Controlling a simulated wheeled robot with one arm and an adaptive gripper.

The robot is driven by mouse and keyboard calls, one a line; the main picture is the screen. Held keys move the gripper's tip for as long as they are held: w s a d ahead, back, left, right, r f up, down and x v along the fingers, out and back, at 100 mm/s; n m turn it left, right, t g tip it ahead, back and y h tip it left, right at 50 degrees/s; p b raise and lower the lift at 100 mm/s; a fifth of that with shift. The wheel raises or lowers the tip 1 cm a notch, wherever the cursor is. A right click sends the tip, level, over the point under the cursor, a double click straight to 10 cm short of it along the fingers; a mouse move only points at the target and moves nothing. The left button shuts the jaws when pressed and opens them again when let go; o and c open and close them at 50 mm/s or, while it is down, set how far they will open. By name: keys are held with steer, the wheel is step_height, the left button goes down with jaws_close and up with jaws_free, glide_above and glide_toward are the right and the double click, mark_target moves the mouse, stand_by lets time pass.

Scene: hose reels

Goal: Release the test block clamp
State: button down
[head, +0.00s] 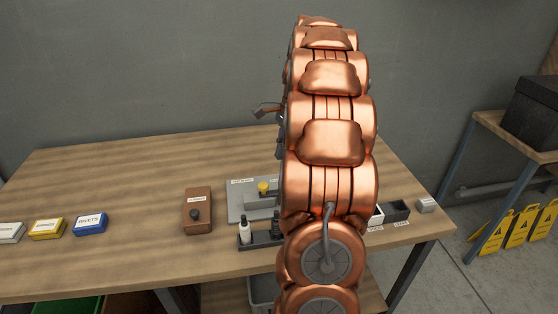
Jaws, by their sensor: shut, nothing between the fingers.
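A grey plate fixture (237,205) with a small label lies on the wooden table, left of my copper-coloured arm. A yellow knob (263,187) stands on it over a grey block (262,202). My arm hides the right side of this fixture, so I cannot tell the clamp's state. A brown box (197,210) with a black knob and a small label sits to its left. My gripper (266,109) is shut and empty, partly hidden behind my arm. It shows above the back of the table, away from the fixture.
A dark rack (262,240) with small bottles stands in front of the fixture. Blue (90,222), yellow (47,228) and white boxes sit at left. Dark bins (396,211) and a grey block (427,205) are at right. The table's back left is clear. Yellow floor signs (518,227) stand at right.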

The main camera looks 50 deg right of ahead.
mark_target(261, 183)
steer(key=shift+p+x, duration=1.35)
steer(key=shift+x, duration=3.25)
steer(key=w+a, duration=0.2)
steer(key=a, duration=0.1)
steer(key=shift+w+b, duration=0.1)
steer(key=shift+b, duration=0.25)
steer(key=shift+d, duration=0.1)
steer(key=p+v, duration=0.3)
steer(key=v, duration=0.7)
